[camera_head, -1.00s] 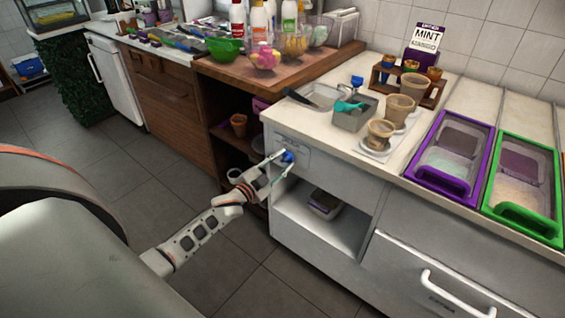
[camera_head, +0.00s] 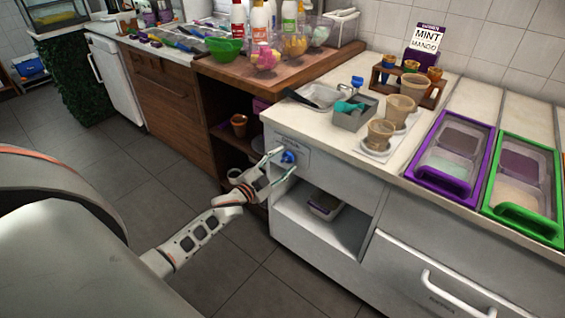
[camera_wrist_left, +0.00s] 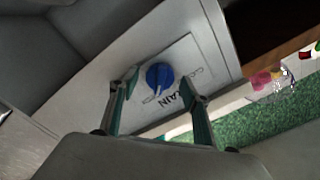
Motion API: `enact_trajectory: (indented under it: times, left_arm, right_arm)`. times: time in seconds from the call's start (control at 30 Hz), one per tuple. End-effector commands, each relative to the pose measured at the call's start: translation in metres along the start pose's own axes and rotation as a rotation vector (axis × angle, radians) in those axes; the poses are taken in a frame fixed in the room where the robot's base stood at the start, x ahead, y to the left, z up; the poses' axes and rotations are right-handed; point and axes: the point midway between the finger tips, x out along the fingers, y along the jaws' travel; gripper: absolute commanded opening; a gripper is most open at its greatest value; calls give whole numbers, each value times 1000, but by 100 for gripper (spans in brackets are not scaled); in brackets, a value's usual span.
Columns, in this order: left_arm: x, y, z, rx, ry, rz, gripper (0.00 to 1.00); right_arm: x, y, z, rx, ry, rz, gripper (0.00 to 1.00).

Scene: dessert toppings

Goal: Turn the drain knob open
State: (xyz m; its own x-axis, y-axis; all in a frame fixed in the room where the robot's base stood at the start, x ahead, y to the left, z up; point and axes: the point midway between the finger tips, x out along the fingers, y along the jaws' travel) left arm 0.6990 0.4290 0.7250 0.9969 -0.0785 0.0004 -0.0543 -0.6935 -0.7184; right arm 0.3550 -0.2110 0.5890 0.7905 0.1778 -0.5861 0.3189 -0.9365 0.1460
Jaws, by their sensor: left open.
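The drain knob (camera_head: 289,157) is a blue dial on the white front panel of the counter unit. In the left wrist view the knob (camera_wrist_left: 159,76) sits on a plate lettered with "DRAIN", partly covered by my finger. My left gripper (camera_head: 281,164) is open in front of the panel. In the wrist view its two fingers (camera_wrist_left: 160,90) are spread apart, with the knob between and just beyond their tips. I cannot tell whether a finger touches the knob. My right gripper is not in view.
Below the panel is an open shelf holding a small container (camera_head: 325,206). Above are a metal bin (camera_head: 352,118) and several cups. Purple (camera_head: 446,182) and green (camera_head: 522,222) framed tubs are at right. Wooden shelving (camera_head: 232,135) stands left of the panel; the floor before it is clear.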

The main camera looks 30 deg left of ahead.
Motion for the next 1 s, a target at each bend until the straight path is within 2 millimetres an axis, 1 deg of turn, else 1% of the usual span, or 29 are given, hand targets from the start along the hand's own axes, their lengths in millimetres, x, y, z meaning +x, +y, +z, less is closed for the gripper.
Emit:
enact_trajectory:
  times: [0.17, 0.27, 0.37, 0.6, 0.7, 0.8, 0.9, 1.0]
  left_arm:
    - [-3, 0, 1, -1, -1, 1, 47]
    - [-12, 1, 1, -1, -1, 1, 47]
    - [-27, 1, 1, -1, -2, 2, 47]
    - [-75, 2, 1, 0, -2, 3, 47]
    - [-92, 1, 1, 0, -1, 1, 47]
    - [-106, 1, 1, -1, -1, 2, 47]
    - [-114, 0, 1, -1, -1, 1, 47]
    - [-119, 0, 0, -1, 0, 0, 47]
  right_arm:
    - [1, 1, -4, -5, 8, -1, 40]
    - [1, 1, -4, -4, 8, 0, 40]
    - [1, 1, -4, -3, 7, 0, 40]
    - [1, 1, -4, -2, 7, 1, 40]
    - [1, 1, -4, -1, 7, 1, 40]
    - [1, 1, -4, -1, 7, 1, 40]
    - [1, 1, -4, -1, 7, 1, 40]
    - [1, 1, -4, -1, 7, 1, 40]
